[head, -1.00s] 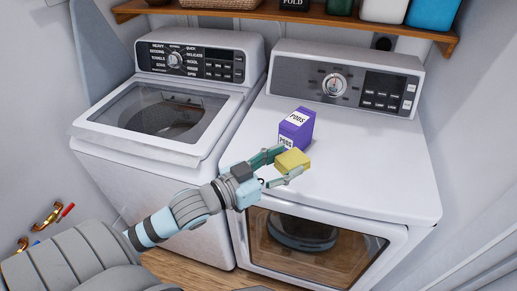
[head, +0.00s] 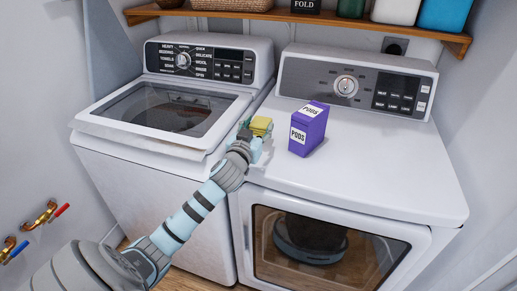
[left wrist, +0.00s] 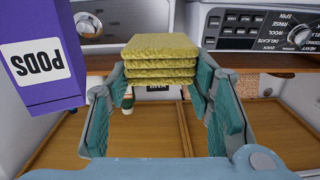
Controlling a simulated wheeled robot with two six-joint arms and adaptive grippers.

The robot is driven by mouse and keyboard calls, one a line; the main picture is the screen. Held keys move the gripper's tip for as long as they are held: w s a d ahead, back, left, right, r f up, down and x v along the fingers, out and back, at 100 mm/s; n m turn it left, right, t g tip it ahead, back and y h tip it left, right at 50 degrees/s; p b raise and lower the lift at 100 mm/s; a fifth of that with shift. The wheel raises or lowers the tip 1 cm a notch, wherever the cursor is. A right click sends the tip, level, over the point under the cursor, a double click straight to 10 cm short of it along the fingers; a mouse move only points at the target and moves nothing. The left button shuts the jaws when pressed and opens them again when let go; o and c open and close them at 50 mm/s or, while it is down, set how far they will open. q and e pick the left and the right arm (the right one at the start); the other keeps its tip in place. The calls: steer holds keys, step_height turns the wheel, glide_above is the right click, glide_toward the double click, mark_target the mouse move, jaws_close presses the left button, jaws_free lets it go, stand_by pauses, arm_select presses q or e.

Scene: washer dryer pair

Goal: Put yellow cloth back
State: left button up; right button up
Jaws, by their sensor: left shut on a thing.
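The yellow cloth (head: 261,125) is a small folded stack. My left gripper (head: 256,135) is shut on it and holds it near the dryer's left edge, by the gap between the machines. In the left wrist view the cloth (left wrist: 160,60) shows several folded layers between the two teal fingers (left wrist: 158,90). Whether the cloth touches the dryer top is not clear. My right gripper is in neither view.
A purple PODS box (head: 308,130) stands on the dryer top (head: 390,165), just right of the cloth. The washer (head: 165,112) is on the left. A wooden shelf (head: 350,28) with a basket (head: 232,5) and containers runs above. The dryer's right side is clear.

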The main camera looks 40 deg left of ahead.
arm_select(q)
step_height(320, 180, down, 6)
steer(key=shift+d+r+b, duration=0.1)
steer(key=shift+r+b, duration=0.1)
steer(key=shift+b, duration=0.6)
steer(key=shift+r, duration=0.1)
steer(key=o, duration=1.1)
steer(key=shift+o, duration=0.2)
steer(key=shift+w, duration=0.1)
